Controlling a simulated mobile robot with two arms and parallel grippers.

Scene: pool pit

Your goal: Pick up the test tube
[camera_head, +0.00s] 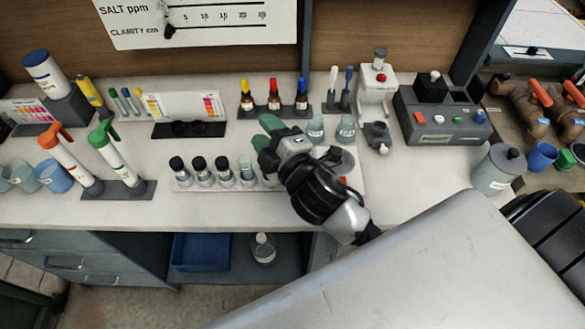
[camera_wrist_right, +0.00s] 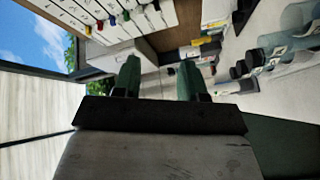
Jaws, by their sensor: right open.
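A white rack (camera_head: 226,184) on the bench holds a row of small clear vials with black caps (camera_head: 201,168). Toward its right end stands a clear tube-like vessel (camera_head: 246,168) without a black cap, which may be the test tube. My right gripper (camera_head: 264,133) is above and behind the rack's right part, its green fingers apart and empty. In the right wrist view the fingers (camera_wrist_right: 158,78) have a gap between them, and black-capped vials (camera_wrist_right: 240,70) lie to their right. My right arm hides the rack's right end. My left gripper is not in view.
Dropper bottles (camera_head: 274,95) stand behind my right gripper. Clear beakers (camera_head: 346,129) and a white instrument (camera_head: 377,85) stand to its right. Orange and green-topped testers (camera_head: 112,155) stand at the left. The bench's front strip is mostly clear.

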